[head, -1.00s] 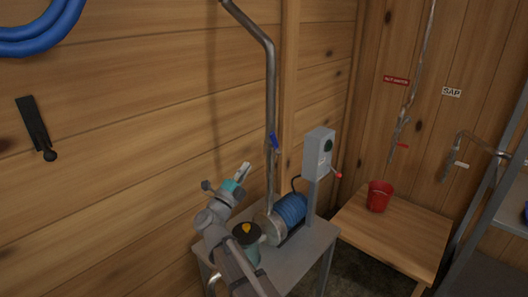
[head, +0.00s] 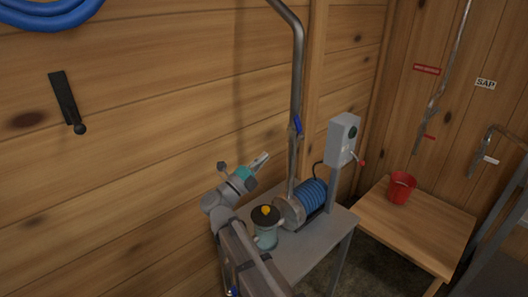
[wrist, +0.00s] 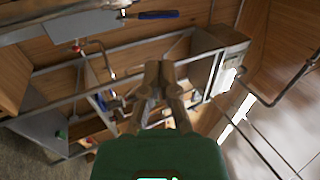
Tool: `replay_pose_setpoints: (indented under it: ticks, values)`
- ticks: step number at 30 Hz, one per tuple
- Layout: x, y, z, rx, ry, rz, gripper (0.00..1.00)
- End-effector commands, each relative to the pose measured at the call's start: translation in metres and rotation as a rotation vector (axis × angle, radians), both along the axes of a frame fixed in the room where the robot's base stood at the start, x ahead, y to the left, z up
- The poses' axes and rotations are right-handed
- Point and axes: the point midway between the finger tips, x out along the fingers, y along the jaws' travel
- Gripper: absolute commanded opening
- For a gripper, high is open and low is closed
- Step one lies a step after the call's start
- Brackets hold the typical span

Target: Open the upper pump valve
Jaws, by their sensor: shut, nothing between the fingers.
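The upper pump valve shows in the head view as a small blue handle (head: 297,125) on the steel pipe (head: 297,75) that rises from the pump. The handle lies nearly in line with the pipe. The blue ribbed pump (head: 312,195) sits on a small grey table. My gripper (head: 262,158) is left of the pipe and lower than the blue handle, apart from it in the picture. Its fingers are together and empty, and they also show closed in the wrist view (wrist: 160,72). I cannot make out the valve in the wrist view.
A grey switch box (head: 343,138) with a red-tipped lever stands right of the pipe. A yellow-topped canister (head: 266,225) stands beside the pump, close to my arm. A red bucket (head: 401,187) is on the wooden table (head: 420,225). The plank wall is behind my gripper.

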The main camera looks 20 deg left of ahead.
Motion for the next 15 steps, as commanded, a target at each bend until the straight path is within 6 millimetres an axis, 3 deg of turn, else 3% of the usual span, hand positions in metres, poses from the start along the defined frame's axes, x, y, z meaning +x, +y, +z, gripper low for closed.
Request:
replay_pose_setpoints:
  ticks: [15]
  values:
    - [0.061,-0.024,0.032,-0.001,-0.001,-0.001,0.00]
